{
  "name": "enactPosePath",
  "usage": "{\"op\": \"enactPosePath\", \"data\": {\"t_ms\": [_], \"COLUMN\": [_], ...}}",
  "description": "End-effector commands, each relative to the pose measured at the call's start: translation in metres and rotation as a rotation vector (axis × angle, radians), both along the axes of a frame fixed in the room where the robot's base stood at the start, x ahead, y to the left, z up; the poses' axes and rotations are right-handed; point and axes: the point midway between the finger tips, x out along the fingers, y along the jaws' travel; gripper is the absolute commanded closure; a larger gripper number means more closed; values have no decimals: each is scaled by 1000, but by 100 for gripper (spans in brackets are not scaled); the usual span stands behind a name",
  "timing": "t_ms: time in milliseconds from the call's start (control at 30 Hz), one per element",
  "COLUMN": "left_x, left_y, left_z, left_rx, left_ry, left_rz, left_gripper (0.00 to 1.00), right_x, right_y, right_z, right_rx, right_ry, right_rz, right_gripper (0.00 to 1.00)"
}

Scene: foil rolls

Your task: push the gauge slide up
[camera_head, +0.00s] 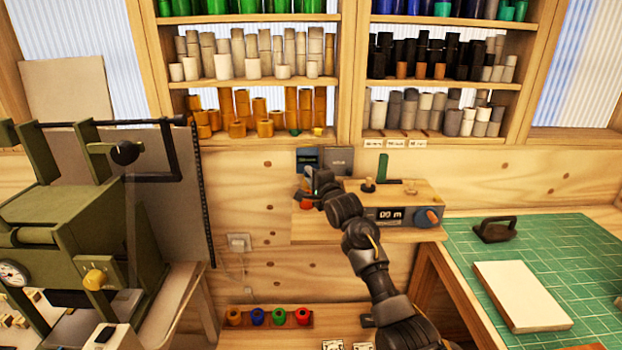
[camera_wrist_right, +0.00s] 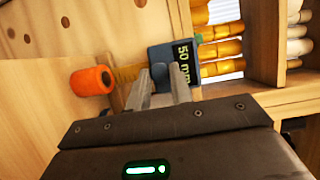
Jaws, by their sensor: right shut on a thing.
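The gauge slide (camera_wrist_right: 186,62) is a dark blue block with a display reading "50 mm" in the right wrist view. It sits on a yellowish bar (camera_wrist_right: 127,73), with an orange cylinder (camera_wrist_right: 91,80) at the bar's left end. My right gripper (camera_wrist_right: 162,84) is shut on the slide's small grey knob, its two fingers on either side. In the head view my right gripper (camera_head: 316,188) is at the left end of the wooden wall shelf and largely hides the slide. My left gripper is out of view.
A green machine (camera_head: 75,230) stands at left. A green cutting mat (camera_head: 580,250) covers the right table. Shelves of rolls (camera_head: 250,85) are above.

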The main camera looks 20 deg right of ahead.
Motion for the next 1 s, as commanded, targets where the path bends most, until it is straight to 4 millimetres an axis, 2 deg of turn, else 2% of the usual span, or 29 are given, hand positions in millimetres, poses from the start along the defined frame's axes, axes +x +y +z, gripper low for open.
{"op": "enactPosePath", "data": {"t_ms": [33,233,267,400,767,867,1000], "left_x": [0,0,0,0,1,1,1], "left_y": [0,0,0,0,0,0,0], "left_z": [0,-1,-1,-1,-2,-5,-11], "left_rx": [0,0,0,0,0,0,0], "left_ry": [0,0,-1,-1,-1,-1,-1], "left_rz": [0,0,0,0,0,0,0], "left_gripper": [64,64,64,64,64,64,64], "right_x": [0,0,0,0,-3,-11,-33], "right_y": [0,-1,-1,-1,-1,-2,-5], "right_z": [5,6,7,6,3,2,1], "right_rx": [1,1,1,1,1,2,3], "right_ry": [-10,-14,-15,-14,-9,-10,-11], "right_rz": [-1,-1,-1,-1,0,1,0], "right_gripper": [100,100,76,57,57,57,57]}}
